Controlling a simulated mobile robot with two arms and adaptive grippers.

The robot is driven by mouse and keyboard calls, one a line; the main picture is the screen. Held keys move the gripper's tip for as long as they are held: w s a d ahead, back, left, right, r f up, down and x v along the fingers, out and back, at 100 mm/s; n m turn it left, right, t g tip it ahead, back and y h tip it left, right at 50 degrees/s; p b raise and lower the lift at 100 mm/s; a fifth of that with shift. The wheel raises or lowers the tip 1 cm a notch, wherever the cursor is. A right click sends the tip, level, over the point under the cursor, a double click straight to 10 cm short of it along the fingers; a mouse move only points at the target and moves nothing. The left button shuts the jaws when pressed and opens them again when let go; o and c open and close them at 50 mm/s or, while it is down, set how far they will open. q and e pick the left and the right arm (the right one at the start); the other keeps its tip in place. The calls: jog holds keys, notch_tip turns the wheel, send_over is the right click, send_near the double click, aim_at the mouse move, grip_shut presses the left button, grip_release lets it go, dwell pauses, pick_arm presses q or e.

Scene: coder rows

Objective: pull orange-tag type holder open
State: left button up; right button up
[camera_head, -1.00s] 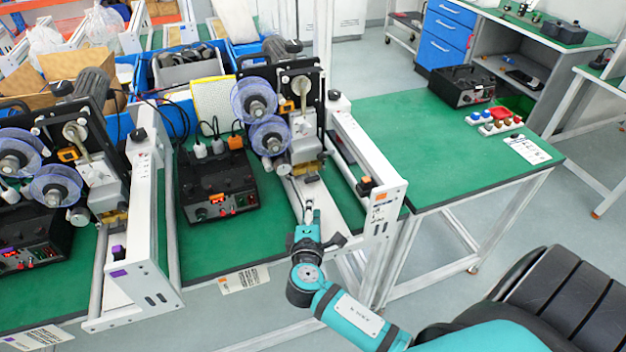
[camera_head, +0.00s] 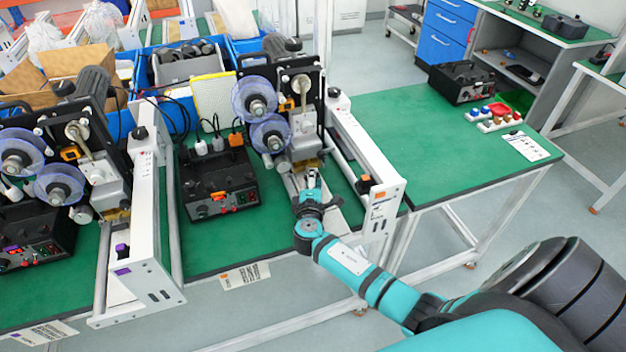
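The orange-tag coder stands in the middle, with a black upright plate, two blue-violet reels (camera_head: 262,115) and a white side frame (camera_head: 362,150). Its orange tag (camera_head: 378,211) is on the front end of that frame. The brass-coloured type holder (camera_head: 308,163) sits low under the coder's head, partly hidden behind my gripper. My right gripper (camera_head: 311,181) points away from me at the front of the holder, very close to it. Contact and finger opening are too small to tell. My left gripper is not in view.
A similar coder with a purple tag (camera_head: 122,250) stands to the left. A black control box (camera_head: 218,183) with plugs is just left of my gripper. The green table (camera_head: 400,125) is mostly clear at right, with a black box (camera_head: 461,82) and coloured buttons at its far edge.

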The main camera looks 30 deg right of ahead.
aim_at(325, 215)
jog(key=c, duration=0.4)
grip_shut()
jog(key=shift+s, duration=0.1)
jog(key=s, duration=0.3)
jog(key=s+a, duration=0.1)
jog(key=s, duration=0.2)
jog(key=s+a+p, duration=0.1)
jog(key=s, duration=0.2)
jog(key=shift+a, duration=0.1)
jog(key=shift+o, duration=2.3)
grip_release()
